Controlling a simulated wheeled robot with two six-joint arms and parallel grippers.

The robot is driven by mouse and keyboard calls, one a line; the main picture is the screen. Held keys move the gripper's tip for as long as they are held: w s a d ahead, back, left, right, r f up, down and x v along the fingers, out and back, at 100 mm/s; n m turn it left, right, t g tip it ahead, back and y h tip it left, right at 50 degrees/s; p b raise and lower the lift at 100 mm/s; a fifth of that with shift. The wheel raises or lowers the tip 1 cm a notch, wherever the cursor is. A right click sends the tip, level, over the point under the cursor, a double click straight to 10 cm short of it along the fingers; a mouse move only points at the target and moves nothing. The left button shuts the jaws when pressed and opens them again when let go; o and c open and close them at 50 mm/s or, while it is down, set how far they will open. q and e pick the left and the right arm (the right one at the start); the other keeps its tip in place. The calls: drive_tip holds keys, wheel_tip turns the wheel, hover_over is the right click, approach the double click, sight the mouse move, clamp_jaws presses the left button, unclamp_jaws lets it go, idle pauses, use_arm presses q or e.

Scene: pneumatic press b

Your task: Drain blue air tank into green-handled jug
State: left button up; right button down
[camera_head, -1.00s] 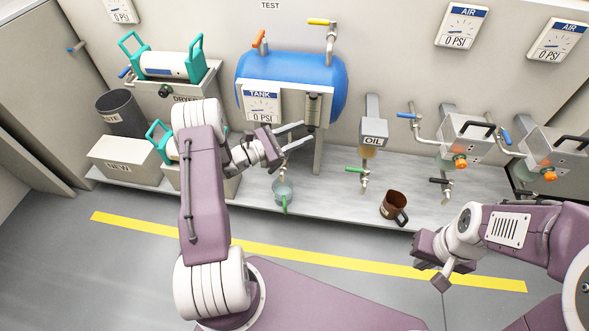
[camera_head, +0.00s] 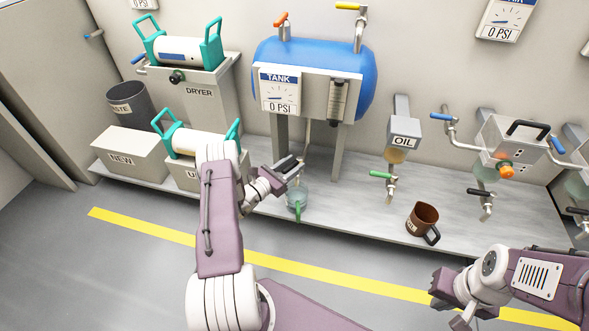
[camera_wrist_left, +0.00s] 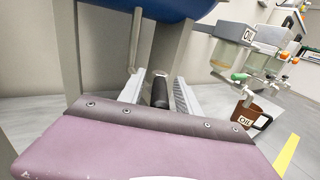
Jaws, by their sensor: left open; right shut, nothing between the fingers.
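The blue air tank (camera_head: 318,68) stands on grey legs, with a gauge (camera_head: 281,92) reading 0 PSI on its front. A thin drain pipe (camera_head: 308,136) runs down beneath it. The green-handled jug (camera_head: 298,190) is a clear cup on the shelf below the pipe's lower end. My left gripper (camera_head: 294,170) is open just above the jug. In the left wrist view a black valve handle (camera_wrist_left: 160,92) shows between its spread fingers; contact cannot be told. The jug is not seen there. My right gripper (camera_head: 449,302) is shut and empty at the lower right.
A brown oil mug (camera_head: 422,220) stands on the shelf right of the jug, near the oil dispenser (camera_head: 403,135) with its green tap. Left are the dryer (camera_head: 198,95), a waste bin (camera_head: 130,108) and the NEW box (camera_head: 128,155). The floor in front is clear.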

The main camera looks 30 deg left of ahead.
use_arm(q)
drive_tip(key=shift+w+d, duration=0.15)
drive_tip(key=shift+w, duration=0.25)
clamp_jaws()
idle(1.2)
